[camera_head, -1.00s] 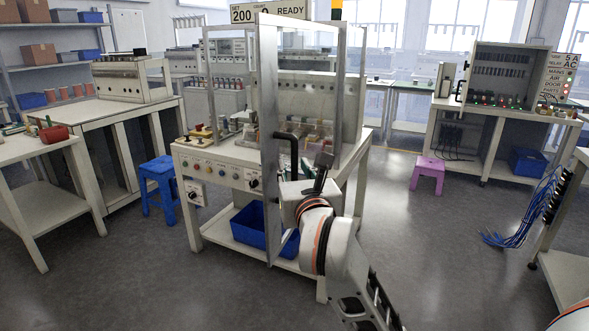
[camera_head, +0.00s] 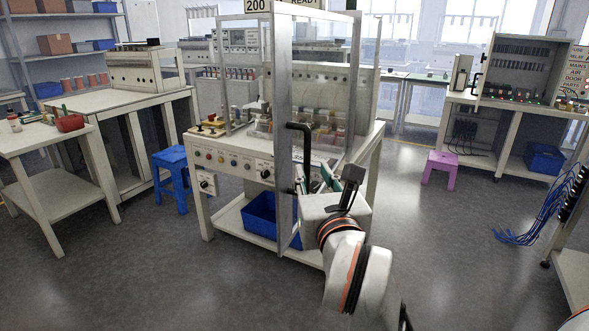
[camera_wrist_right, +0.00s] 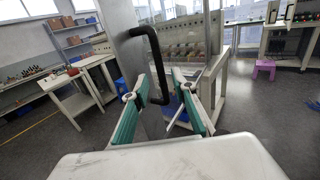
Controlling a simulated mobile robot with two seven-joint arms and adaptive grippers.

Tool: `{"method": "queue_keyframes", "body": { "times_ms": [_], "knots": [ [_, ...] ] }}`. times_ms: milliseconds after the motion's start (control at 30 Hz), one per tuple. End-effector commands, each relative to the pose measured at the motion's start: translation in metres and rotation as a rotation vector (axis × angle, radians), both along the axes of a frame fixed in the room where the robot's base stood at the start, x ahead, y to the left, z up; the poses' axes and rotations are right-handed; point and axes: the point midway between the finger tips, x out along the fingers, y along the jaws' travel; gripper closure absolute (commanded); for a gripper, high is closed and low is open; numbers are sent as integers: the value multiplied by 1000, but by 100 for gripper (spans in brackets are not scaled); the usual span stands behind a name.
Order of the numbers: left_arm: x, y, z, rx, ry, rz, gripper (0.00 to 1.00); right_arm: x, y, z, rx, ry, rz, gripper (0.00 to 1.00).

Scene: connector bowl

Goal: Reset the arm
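My right gripper (camera_head: 322,180) is in front of the test bench, by the door's black handle (camera_head: 306,150). In the right wrist view its two teal-padded fingers (camera_wrist_right: 163,108) stand spread apart. The black handle (camera_wrist_right: 155,55) rises beyond them, and its lower end shows in the gap between the fingers, with nothing visibly gripped. The handle is fixed to the metal-framed clear door (camera_head: 284,90), which stands edge-on to the head view. My left gripper is not in view.
The test bench (camera_head: 228,172) has a blue bin (camera_head: 259,218) on its lower shelf. A blue stool (camera_head: 170,178) stands left, a purple stool (camera_head: 440,166) right. Blue cables (camera_head: 540,215) hang at the right. Open floor lies between the bench and the right-hand tables.

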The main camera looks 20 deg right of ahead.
Motion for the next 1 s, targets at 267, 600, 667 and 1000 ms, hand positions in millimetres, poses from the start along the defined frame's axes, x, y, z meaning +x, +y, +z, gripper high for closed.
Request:
{"method": "queue_keyframes", "body": {
  "times_ms": [267, 600, 667, 1000],
  "knots": [
    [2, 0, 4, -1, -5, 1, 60, -2, -13, 1, -58, -12, -55, 73],
    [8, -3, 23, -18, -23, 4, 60, -46, -55, 15, -953, -62, -463, 73],
    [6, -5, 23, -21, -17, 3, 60, -51, -38, 9, -1176, -54, -480, 73],
    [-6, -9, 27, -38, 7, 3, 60, -64, 85, -159, -2351, 16, -147, 73]
  ]
}}
